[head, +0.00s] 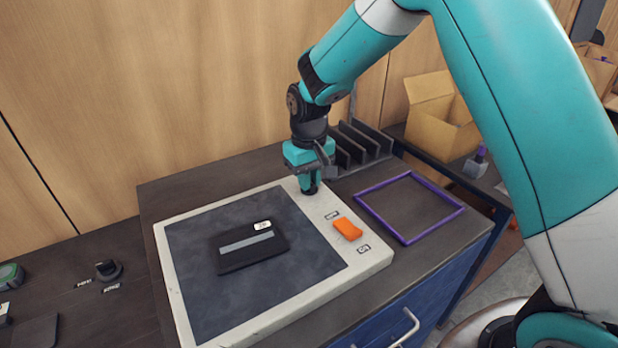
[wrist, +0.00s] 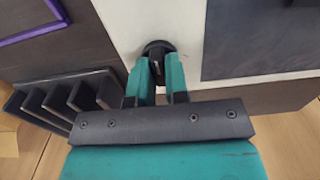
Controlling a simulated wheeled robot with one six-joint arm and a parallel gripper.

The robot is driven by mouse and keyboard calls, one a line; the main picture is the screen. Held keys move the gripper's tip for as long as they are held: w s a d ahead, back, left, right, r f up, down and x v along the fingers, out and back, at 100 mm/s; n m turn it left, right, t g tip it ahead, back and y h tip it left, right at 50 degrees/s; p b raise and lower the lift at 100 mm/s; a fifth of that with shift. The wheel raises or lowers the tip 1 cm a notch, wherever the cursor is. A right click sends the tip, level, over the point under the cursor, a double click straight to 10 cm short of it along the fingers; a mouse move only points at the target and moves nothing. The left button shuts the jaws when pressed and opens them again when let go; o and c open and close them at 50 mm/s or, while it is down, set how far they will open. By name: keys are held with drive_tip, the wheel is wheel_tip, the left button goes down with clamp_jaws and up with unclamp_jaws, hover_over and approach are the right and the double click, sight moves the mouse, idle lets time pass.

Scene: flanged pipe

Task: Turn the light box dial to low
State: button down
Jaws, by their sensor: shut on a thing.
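The light box (head: 376,259) is a white-framed slab with a dark panel, lying on the dark worktop. Its dial (wrist: 157,46) is a round black knob on the white frame, near the far right corner. My gripper (head: 310,188) points straight down over that corner and hides most of the dial in the head view. In the wrist view, my gripper (wrist: 160,75) has its two teal fingers shut on the dial's grip. I cannot read which setting the dial points to; no dial markings show around it.
An orange rocker switch (head: 347,229) sits on the same frame strip, between two small labels. A dark flat case (head: 247,248) lies on the panel. A purple-edged square (head: 409,208) and a slotted dark rack (head: 362,146) are close by. Another black knob (head: 108,270) is at far left.

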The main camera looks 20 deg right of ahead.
drive_tip(key=shift+r, duration=0.1)
idle(0.3)
drive_tip(key=c, duration=1.1)
unclamp_jaws()
wheel_tip(320, 180, up, 17)
drive_tip(key=b, duration=0.3)
drive_tip(key=shift+r, duration=0.2)
drive_tip(key=s+a+f+n+y, duration=0.1)
drive_tip(key=s, duration=0.8)
drive_tip(key=s+a+f+n+y, duration=0.1)
drive_tip(key=s+a+f+n, duration=0.1)
drive_tip(key=s, duration=0.8)
drive_tip(key=s+a+f+n+y, duration=0.1)
drive_tip(key=s+f+y, duration=0.1)
drive_tip(key=s, duration=0.8)
drive_tip(key=shift+a+n, duration=0.35)
drive_tip(key=shift+n, duration=0.05)
